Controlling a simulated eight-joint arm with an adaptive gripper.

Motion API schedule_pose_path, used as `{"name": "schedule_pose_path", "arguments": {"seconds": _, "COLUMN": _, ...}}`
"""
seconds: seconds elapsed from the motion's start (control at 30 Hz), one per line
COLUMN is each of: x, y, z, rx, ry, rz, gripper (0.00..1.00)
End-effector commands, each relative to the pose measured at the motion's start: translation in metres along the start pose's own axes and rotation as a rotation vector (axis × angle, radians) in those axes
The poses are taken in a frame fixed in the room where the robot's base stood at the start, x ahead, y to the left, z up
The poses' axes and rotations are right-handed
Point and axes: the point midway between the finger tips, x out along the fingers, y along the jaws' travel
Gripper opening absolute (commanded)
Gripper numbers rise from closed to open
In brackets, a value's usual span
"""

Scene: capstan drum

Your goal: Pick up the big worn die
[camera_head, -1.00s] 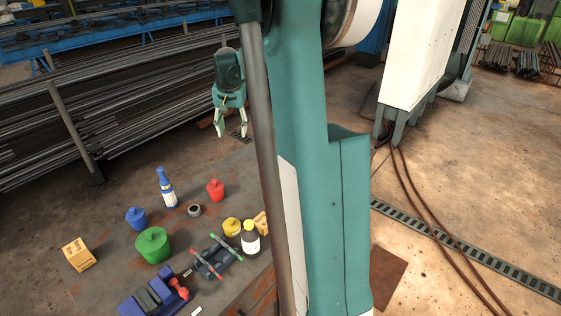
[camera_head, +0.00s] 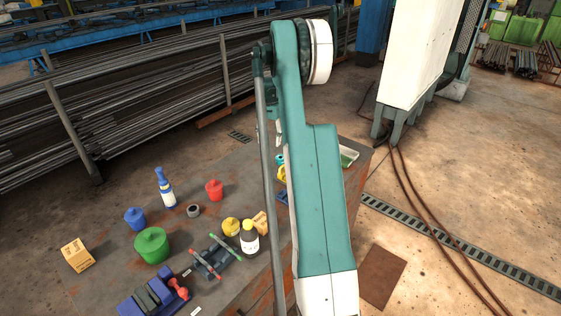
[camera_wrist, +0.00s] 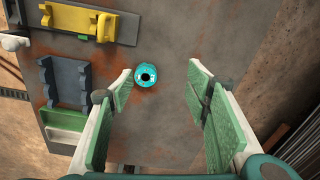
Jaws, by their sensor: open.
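In the wrist view a small teal ring-shaped piece (camera_wrist: 146,84) with a dark central hole lies on the worn table top. It looks like a die. It shows between the fingers of my gripper (camera_wrist: 162,72), nearer the left one, and below them. The fingers are open, with nothing between the pads. In the head view a dark grey ring (camera_head: 193,210) lies among the items on the left of the table; I cannot tell which ring is the big worn die.
In the wrist view, a holder with a yellow part (camera_wrist: 88,24), a grey-blue rack (camera_wrist: 65,82) and a green-and-white tray (camera_wrist: 65,133) stand at left.

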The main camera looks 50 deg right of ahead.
Motion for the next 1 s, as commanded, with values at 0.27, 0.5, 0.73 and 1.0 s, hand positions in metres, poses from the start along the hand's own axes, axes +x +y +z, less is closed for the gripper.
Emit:
{"name": "schedule_pose_path", "arguments": {"seconds": 0.27, "x": 0.045, "y": 0.023, "z": -0.042, "rx": 0.080, "ry": -0.026, "rz": 0.021, "gripper": 0.48}}
{"name": "schedule_pose_path", "arguments": {"seconds": 0.5, "x": 0.056, "y": 0.030, "z": -0.051, "rx": 0.101, "ry": -0.033, "rz": 0.027, "gripper": 0.48}}
{"name": "schedule_pose_path", "arguments": {"seconds": 0.73, "x": 0.056, "y": 0.030, "z": -0.051, "rx": 0.101, "ry": -0.033, "rz": 0.027, "gripper": 0.48}}
{"name": "schedule_pose_path", "arguments": {"seconds": 1.0, "x": 0.069, "y": 0.030, "z": -0.051, "rx": 0.100, "ry": -0.033, "rz": 0.027, "gripper": 0.48}}
